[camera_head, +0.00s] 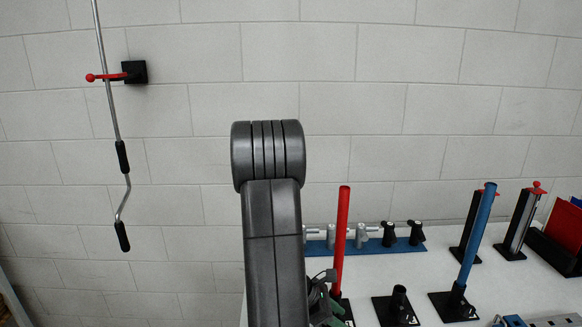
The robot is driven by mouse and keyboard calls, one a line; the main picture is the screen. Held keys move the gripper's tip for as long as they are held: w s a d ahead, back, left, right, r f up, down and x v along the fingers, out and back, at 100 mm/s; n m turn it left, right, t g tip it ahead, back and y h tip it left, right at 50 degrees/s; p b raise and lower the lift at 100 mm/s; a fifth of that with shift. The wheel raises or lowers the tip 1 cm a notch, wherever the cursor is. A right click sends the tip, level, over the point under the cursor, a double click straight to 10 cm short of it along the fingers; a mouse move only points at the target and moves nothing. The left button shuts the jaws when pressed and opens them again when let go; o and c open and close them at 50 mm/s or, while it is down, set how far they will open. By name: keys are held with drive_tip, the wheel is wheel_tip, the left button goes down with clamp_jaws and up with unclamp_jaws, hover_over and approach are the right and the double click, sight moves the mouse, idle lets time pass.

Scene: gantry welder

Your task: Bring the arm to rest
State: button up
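My arm (273,230) stands upright in the lower middle of the head view, with a thick dark grey link and a rounded joint on top. My gripper cannot be made out; the arm link hides what is behind it. A small dark part with cables and a bit of green (322,297) shows just right of the link, and I cannot tell what it belongs to.
A white table (372,275) stands at right. It bears a red rod (342,230), a blue rod (477,235), an empty black holder (398,304), a blue rack (385,248) and black stands (518,228). A crank rod (110,90) hangs in a wall bracket (134,72) at left.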

drive_tip(key=v, duration=1.2)
drive_tip(key=x, duration=1.3)
drive_tip(key=shift+f, duration=0.1)
drive_tip(key=shift+d+f+h+b, duration=0.1)
drive_tip(key=shift+f+h+b, duration=0.1)
drive_tip(key=shift+h+b, duration=0.1)
drive_tip(key=shift+r+h, duration=0.1)
drive_tip(key=shift+h, duration=0.7)
drive_tip(key=h, duration=0.2)
drive_tip(key=h+b, duration=0.1)
drive_tip(key=h, duration=0.1)
drive_tip(key=shift+a, duration=0.25)
drive_tip(key=h+b, duration=0.1)
drive_tip(key=h, duration=0.1)
drive_tip(key=shift+a+h, duration=0.1)
drive_tip(key=shift+h, duration=0.2)
drive_tip(key=shift+a+r+h, duration=0.1)
drive_tip(key=shift+a+h, duration=0.1)
drive_tip(key=shift+h, duration=0.1)
drive_tip(key=a+b, duration=0.1)
drive_tip(key=a, duration=0.4)
drive_tip(key=shift+a, duration=0.1)
drive_tip(key=shift+s+a+r, duration=0.1)
drive_tip(key=shift+a, duration=0.5)
